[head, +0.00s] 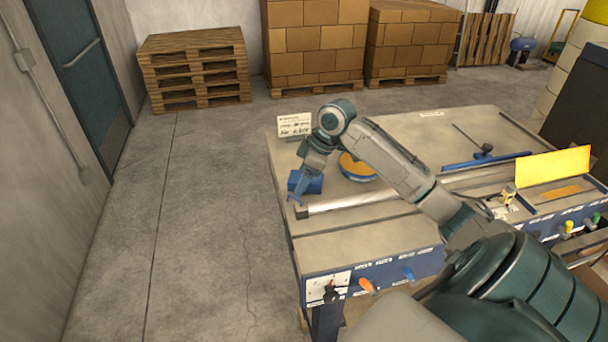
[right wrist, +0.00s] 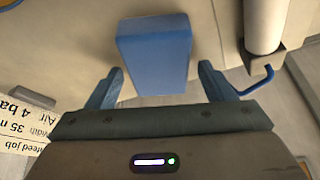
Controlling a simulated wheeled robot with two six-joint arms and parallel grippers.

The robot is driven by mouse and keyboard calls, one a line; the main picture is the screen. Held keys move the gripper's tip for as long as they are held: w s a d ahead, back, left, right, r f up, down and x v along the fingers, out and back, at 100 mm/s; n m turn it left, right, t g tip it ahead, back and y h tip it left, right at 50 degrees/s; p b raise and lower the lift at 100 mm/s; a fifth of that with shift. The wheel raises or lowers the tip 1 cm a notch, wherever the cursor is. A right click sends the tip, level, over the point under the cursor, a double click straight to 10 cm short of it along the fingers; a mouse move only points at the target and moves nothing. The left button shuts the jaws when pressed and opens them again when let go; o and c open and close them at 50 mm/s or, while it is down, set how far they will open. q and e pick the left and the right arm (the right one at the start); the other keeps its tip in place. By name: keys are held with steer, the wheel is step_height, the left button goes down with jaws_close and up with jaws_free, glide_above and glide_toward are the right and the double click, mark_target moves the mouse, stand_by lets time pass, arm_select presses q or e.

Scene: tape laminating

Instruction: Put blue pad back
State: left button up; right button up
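The blue pad (head: 315,186) is a block lying at the left end of the workbench. It also shows in the right wrist view (right wrist: 155,48), with its near end reaching between my fingers. My right gripper (right wrist: 160,70) is open over the pad, one finger on each side with visible gaps, so it holds nothing. In the head view my right arm reaches across the bench, and the gripper (head: 304,182) partly covers the pad. My left gripper is not in view.
A white roller bar (head: 350,201) starts just right of the pad, with a blue hook (right wrist: 262,82) near its end. A printed sign (head: 294,125) stands at the back left corner. The floor left of the bench is clear.

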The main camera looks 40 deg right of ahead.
steer(key=shift+s, duration=0.15)
steer(key=shift+s+d+r, duration=0.1)
steer(key=shift+r, duration=0.05)
steer(key=b+v, duration=0.2)
steer(key=shift+d+r, duration=0.2)
steer(key=shift+r, duration=0.05)
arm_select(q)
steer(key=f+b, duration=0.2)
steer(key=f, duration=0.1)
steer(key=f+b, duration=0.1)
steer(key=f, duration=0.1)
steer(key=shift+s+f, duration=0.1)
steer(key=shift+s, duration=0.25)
arm_select(e)
steer(key=v, duration=0.9)
steer(key=shift+s, duration=0.15)
steer(key=shift+a, duration=0.15)
